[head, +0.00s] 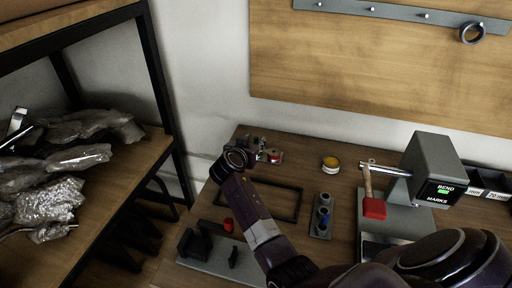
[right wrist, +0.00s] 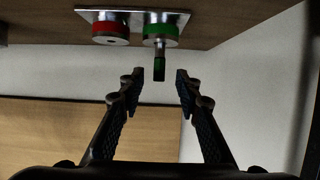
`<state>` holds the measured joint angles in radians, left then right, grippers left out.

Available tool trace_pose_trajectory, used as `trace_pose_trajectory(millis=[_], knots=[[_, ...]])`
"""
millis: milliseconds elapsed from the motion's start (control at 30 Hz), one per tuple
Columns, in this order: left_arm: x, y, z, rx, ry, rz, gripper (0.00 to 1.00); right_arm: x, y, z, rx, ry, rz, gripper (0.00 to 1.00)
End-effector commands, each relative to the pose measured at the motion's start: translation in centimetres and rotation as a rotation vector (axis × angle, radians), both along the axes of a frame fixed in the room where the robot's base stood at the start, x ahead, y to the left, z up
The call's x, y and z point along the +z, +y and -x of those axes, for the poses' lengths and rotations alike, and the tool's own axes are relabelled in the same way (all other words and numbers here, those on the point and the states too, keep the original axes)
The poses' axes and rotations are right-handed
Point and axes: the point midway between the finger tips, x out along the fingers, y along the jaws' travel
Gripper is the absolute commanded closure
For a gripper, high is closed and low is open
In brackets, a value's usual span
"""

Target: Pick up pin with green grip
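In the right wrist view, which is upside down, a metal plate (right wrist: 131,16) carries a red round base (right wrist: 110,30) and a green round base (right wrist: 160,31). The pin with the dark green grip (right wrist: 159,68) stands out from the green base, its grip end towards my right gripper (right wrist: 159,77). My right gripper is open and empty, its fingertips on either side of the grip with gaps to both. In the head view my right gripper (head: 257,146) reaches the table's back left part, and the pin cannot be made out there. My left gripper is not in view.
The wooden table (head: 335,190) holds a yellow-topped tin (head: 330,164), a dark holder with round sockets (head: 322,217), a red-headed mallet (head: 373,205) and a grey bend machine (head: 434,165). A dark rectangular frame (head: 290,217) lies near my arm. A shelf with crumpled bags (head: 60,190) stands left.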

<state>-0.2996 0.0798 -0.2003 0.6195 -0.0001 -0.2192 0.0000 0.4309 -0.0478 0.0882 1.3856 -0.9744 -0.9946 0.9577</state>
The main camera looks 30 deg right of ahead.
Motion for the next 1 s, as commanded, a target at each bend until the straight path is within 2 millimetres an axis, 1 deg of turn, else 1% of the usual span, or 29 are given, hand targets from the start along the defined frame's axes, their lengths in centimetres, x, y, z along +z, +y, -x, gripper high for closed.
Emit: trace_pose_trajectory(millis=[33, 100, 200, 467, 733, 767, 1000], knots=[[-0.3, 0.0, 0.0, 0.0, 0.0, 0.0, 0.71, -0.1, -0.9, -0.5, -0.001, 0.0, 0.003, 0.69], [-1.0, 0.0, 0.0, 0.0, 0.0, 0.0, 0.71, -0.9, -1.4, -1.1, -0.001, 0.001, 0.001, 0.69], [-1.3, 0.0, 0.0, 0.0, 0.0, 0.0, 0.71, -1.1, -2.0, -1.6, -0.001, 0.001, 0.001, 0.69], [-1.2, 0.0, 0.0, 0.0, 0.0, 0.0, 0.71, -1.0, -2.1, -1.7, 0.0, 0.001, 0.0, 0.69], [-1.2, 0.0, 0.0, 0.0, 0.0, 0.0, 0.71, -1.0, -2.1, -1.7, 0.0, 0.002, -0.001, 0.98], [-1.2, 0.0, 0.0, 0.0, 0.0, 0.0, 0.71, -1.0, -2.1, -1.7, 0.0, 0.002, -0.001, 1.0], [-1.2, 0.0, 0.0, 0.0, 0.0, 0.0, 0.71, -1.0, -2.1, -1.7, 0.0, 0.002, -0.001, 1.0]])
